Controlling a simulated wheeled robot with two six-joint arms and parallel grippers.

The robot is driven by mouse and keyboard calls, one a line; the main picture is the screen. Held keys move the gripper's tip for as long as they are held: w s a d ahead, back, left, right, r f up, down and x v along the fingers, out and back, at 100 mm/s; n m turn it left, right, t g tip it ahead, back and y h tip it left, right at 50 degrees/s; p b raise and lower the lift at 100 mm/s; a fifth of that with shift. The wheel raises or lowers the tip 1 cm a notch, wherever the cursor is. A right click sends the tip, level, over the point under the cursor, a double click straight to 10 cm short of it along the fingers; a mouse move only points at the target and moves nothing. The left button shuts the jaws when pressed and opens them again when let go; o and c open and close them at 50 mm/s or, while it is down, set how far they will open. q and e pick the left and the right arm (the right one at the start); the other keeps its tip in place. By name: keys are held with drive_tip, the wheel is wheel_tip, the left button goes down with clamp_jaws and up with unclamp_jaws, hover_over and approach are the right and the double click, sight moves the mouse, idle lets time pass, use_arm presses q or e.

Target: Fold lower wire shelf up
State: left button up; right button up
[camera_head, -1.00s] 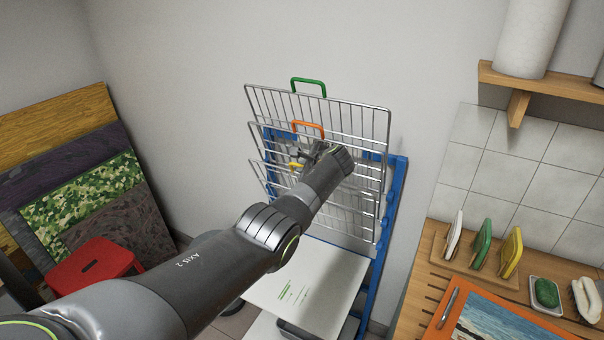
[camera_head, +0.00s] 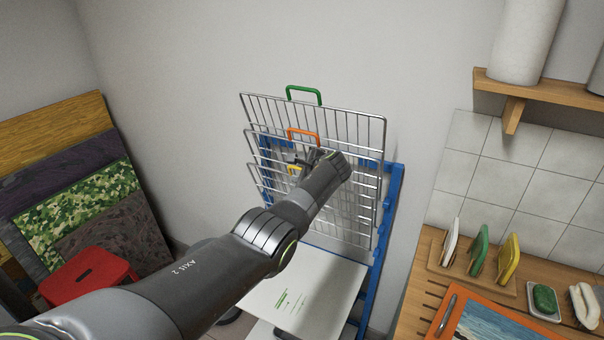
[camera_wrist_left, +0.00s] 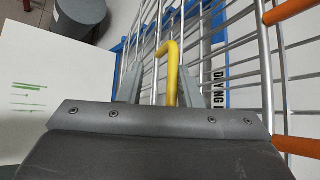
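The wire shelves of a blue rack (camera_head: 389,215) stand nearly upright, one behind the other. The lower wire shelf (camera_head: 336,222) is frontmost and partly hidden by my left arm. Its yellow handle (camera_head: 294,168) shows beside my left gripper (camera_head: 312,159). In the left wrist view, the yellow handle (camera_wrist_left: 172,75) stands between the two fingers of my left gripper (camera_wrist_left: 160,75), close to the right finger. A gap shows at the left finger, so the gripper looks open around the handle. My right gripper is out of view.
Upright shelves with orange (camera_head: 303,133) and green (camera_head: 304,90) handles stand behind. A white board with green print (camera_head: 320,285) lies low on the rack. A wooden counter (camera_head: 420,300) is at the right. A red stool (camera_head: 90,278) and leaning panels (camera_head: 75,215) are left.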

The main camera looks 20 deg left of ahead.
use_arm(q)
drive_tip(key=b+v, duration=0.1)
drive_tip(key=v, duration=1.6)
drive_tip(key=shift+s+b, duration=0.15)
drive_tip(key=shift+b, duration=0.2)
